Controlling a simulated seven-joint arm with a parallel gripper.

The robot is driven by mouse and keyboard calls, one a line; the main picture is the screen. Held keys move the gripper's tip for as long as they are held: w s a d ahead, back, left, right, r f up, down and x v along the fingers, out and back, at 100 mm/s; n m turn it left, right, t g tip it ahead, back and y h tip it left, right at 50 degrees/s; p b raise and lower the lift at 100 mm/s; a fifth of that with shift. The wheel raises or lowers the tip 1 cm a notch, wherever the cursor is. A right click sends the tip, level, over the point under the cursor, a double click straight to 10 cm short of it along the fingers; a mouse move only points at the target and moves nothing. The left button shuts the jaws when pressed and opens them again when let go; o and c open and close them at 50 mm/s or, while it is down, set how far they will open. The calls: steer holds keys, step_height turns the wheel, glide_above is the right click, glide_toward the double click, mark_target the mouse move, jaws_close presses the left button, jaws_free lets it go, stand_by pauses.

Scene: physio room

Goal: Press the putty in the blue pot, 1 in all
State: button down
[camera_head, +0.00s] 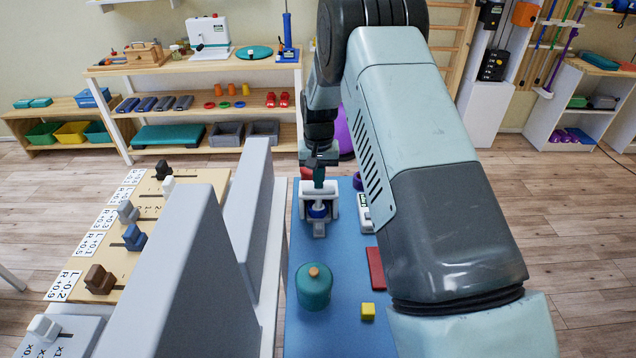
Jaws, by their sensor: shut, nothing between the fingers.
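A blue pot (318,211) sits low in a small white press-like stand (333,203) on the blue mat. I cannot make out putty inside it from here. A dark green upright piece (319,178) stands over the stand, in line with the pot. My gripper (318,160) is shut and empty, pointing down at the top of this piece. I cannot tell whether it touches it. My arm reaches in from the right and hides part of the mat.
A white device (364,213) is right of the stand. Grey upright panels (180,270) rise on the left. The mat's front is clear.

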steer(key=shift+r, duration=1.85)
step_height(320, 180, up, 6)
stand_by(0.4)
